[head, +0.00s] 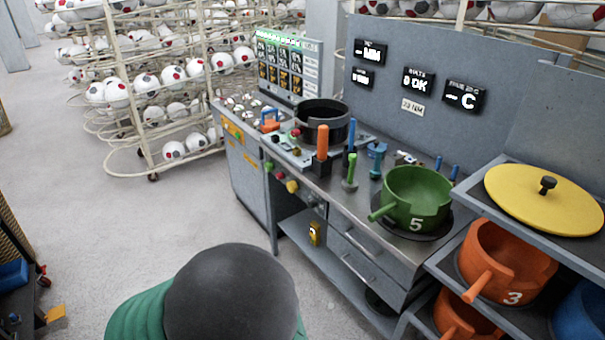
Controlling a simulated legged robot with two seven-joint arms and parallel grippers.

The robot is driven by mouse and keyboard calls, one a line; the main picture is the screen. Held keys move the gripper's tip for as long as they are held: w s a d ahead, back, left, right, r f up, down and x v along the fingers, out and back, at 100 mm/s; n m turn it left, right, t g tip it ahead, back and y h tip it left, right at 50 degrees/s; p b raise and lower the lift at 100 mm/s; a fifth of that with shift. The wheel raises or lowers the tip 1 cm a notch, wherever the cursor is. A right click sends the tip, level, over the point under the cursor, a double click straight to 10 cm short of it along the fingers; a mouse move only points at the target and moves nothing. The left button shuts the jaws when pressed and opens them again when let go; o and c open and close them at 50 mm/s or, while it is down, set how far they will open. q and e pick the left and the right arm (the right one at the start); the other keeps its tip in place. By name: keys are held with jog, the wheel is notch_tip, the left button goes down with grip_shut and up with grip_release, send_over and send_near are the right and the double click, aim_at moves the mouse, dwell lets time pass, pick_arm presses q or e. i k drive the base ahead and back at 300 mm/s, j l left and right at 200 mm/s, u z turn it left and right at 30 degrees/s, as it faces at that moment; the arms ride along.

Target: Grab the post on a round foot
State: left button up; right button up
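A short green post (351,169) stands upright on a small round grey foot on the metal bench top (385,238), left of the green pot. An orange post (322,142) on a dark block stands just to its left. A blue post (351,136) stands close behind it, its lower part partly hidden. Neither of my grippers shows in the head view, and nothing is seen touching the green post.
A green pot (416,198) marked 5 sits right of the posts. A black pot (321,122) stands behind them. A shelf at right holds a yellow lid (544,197) and an orange pot (508,262). Ball racks stand behind; the floor (180,215) at left is clear.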

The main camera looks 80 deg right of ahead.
aim_at(350, 184)
jog(key=z, duration=3.15)
jog(key=i+j, duration=0.2)
jog(key=i+j+z, duration=0.1)
jog(key=i+j, duration=0.15)
jog(key=j, duration=0.15)
